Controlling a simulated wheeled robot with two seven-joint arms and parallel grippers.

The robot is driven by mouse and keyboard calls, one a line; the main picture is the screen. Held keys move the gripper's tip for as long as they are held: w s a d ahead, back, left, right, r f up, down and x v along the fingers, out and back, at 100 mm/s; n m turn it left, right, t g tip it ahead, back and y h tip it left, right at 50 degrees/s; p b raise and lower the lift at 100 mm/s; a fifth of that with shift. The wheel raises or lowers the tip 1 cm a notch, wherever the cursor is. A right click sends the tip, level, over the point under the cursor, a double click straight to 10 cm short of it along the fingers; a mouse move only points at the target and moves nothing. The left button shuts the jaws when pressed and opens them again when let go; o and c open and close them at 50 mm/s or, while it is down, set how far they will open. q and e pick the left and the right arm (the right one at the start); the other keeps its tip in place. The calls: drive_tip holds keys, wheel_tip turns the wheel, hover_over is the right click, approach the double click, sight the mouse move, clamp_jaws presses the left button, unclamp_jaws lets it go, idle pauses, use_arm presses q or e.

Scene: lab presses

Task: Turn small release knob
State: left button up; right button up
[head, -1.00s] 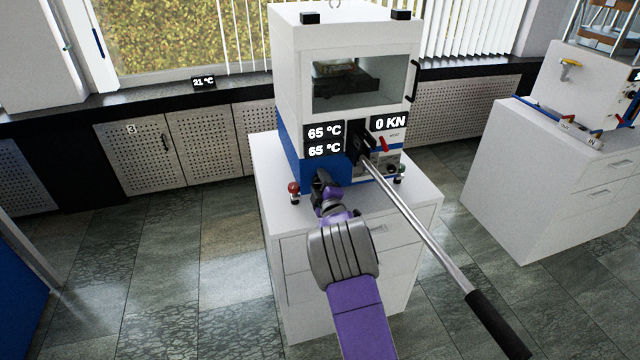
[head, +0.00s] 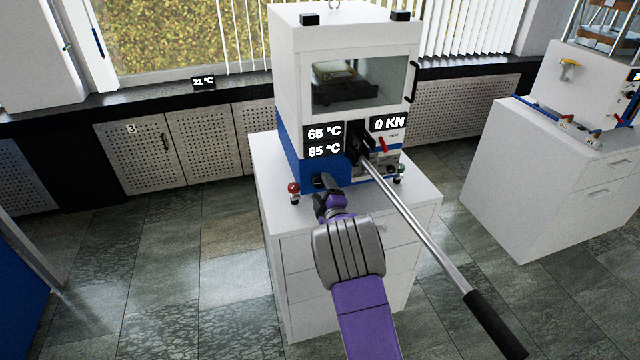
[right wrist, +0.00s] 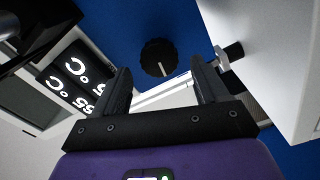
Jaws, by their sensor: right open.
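The press (head: 345,45) is a white and blue machine on a white cabinet. The small release knob is a round black knob (right wrist: 158,52) with a white line, on a blue panel in the right wrist view. In the head view a dark shape that looks like this knob (head: 322,180) shows on the lower blue front. My right gripper (head: 326,198) is in front of and below it, apart from it. In the right wrist view its two fingers (right wrist: 160,78) are open and empty, with the knob beyond and between them. My left gripper is not in view.
A long metal lever (head: 420,230) with a black grip sticks out from the press to the right of my right arm. Another cabinet (head: 550,190) is at right.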

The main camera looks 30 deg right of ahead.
drive_tip(key=shift+p+v, duration=0.35)
drive_tip(key=shift+v, duration=1.75)
drive_tip(key=s+a+f+m+g+y+p, duration=0.15)
drive_tip(key=s+a+f+m+g, duration=0.35)
drive_tip(key=f, duration=0.5)
drive_tip(key=s+a+f+m+g+y+p, duration=0.1)
drive_tip(key=s+a+f+m+g+p, duration=0.4)
drive_tip(key=f, duration=0.6)
drive_tip(key=s+a+f+m+g+y, duration=0.2)
drive_tip(key=s+a+g, duration=0.1)
drive_tip(key=s+a, duration=0.6)
drive_tip(key=s+a+f+m+g+y+p, duration=0.1)
drive_tip(key=s+a+f+m+g+y, duration=0.1)
drive_tip(key=s+a, duration=0.7)
drive_tip(key=s+g+y, duration=0.1)
drive_tip(key=s+g, duration=0.1)
drive_tip(key=s, duration=0.2)
drive_tip(key=shift+y, duration=0.35)
drive_tip(key=shift+a, duration=0.1)
